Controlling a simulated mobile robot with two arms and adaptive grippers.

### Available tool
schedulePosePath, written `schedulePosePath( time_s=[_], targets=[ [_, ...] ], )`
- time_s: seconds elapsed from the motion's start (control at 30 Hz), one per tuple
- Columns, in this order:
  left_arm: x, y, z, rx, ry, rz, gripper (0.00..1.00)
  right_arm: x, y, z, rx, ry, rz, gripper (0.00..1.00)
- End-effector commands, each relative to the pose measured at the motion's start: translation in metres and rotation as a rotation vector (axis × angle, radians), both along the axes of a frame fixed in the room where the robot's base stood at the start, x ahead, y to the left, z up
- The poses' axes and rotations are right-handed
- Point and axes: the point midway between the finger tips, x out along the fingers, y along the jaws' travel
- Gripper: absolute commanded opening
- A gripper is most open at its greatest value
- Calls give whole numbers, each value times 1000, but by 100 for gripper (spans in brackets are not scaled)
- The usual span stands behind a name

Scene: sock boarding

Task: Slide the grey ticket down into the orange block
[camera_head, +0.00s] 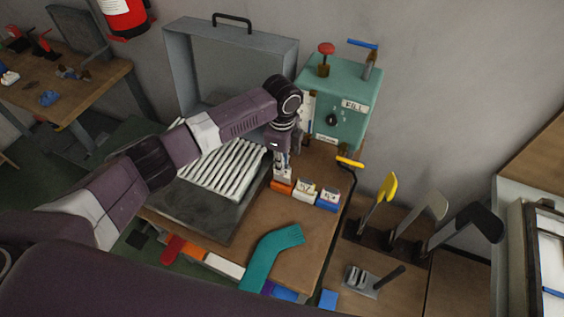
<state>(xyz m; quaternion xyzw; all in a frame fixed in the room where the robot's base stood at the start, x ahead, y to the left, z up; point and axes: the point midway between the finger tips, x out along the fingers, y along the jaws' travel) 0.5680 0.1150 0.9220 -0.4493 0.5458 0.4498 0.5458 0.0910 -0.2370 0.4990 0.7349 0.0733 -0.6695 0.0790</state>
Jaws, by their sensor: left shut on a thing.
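The orange block (281,187) stands on the wooden table at the left end of a short row of blocks. My left gripper (282,167) points down right above it and is shut on the grey ticket (285,174). The ticket shows as a small pale piece between the fingers and the block. Its lower edge is at the block's top, but I cannot tell how deep it sits in the block. The fingers hide part of it. My right gripper is not in view.
A white block (303,193) and a blue block (328,201) stand close on the right, with pale tickets. A green machine (345,105) stands behind. A ribbed white panel (225,165) lies left. A teal bent piece (272,255) lies at the front.

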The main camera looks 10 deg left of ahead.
Motion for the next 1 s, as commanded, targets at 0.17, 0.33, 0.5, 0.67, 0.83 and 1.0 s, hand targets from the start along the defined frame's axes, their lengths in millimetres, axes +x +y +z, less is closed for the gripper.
schedulePosePath(
  time_s=[0.17,0.33,0.5,0.67,0.83,1.0],
  targets=[
    [0,0,0,0,0,0,0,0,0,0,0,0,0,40],
    [0,0,0,0,-1,0,0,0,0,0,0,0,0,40],
    [0,0,1,0,0,0,0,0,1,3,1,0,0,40],
    [0,0,1,0,0,0,0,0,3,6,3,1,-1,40],
    [1,0,0,0,-1,0,0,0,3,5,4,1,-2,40],
    [0,0,0,0,-1,0,0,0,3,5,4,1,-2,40]
  ],
)
